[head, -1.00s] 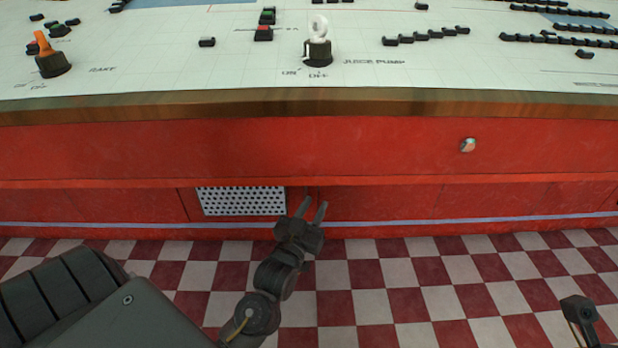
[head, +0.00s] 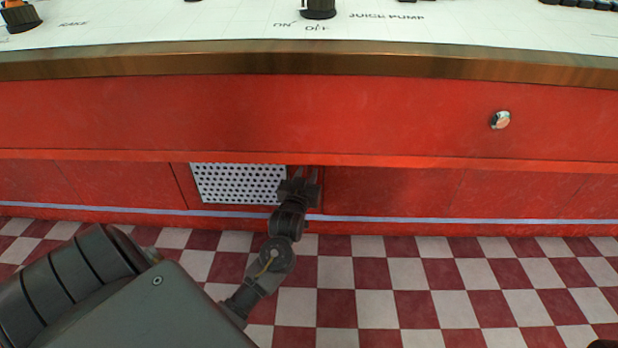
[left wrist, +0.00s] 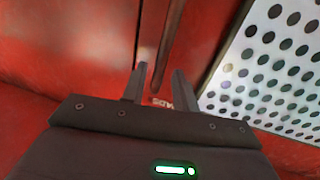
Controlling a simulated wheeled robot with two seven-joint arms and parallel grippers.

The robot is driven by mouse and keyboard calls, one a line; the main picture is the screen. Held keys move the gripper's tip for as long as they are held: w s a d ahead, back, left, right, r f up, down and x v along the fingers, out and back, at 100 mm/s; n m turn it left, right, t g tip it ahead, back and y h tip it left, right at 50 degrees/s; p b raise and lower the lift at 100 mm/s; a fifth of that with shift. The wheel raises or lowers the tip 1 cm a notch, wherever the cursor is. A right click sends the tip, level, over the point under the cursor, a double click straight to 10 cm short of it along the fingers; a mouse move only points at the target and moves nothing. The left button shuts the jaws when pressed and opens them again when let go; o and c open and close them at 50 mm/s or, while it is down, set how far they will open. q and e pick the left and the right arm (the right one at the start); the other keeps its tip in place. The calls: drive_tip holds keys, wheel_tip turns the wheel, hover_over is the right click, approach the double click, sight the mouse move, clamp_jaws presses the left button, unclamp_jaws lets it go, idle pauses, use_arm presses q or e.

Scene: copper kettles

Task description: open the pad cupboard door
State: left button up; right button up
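The pad cupboard door appears to be the low red front with a white perforated panel (head: 238,184), and it looks shut. The panel also shows at the right of the left wrist view (left wrist: 280,65). A dark red upright bar (left wrist: 173,38), seemingly the handle, stands beside the panel, near a small partly hidden label reading "PADS" (left wrist: 160,101). My left gripper (head: 305,174) is at the panel's right side. In the left wrist view its fingers (left wrist: 159,77) are apart, with the bar's lower end between or just beyond them; contact is unclear.
The counter's brown edge (head: 330,63) and a red upper front (head: 300,115) overhang the low fronts. A round knob (head: 500,120) sticks out at the right. The checkered floor (head: 440,290) in front is clear.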

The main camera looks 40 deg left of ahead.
use_arm(q)
drive_tip(key=shift+b+x, duration=0.5)
drive_tip(key=shift+x, duration=0.55)
drive_tip(key=shift+w+a, duration=0.15)
drive_tip(key=shift+w, duration=0.15)
drive_tip(key=shift+c, duration=0.2)
clamp_jaws()
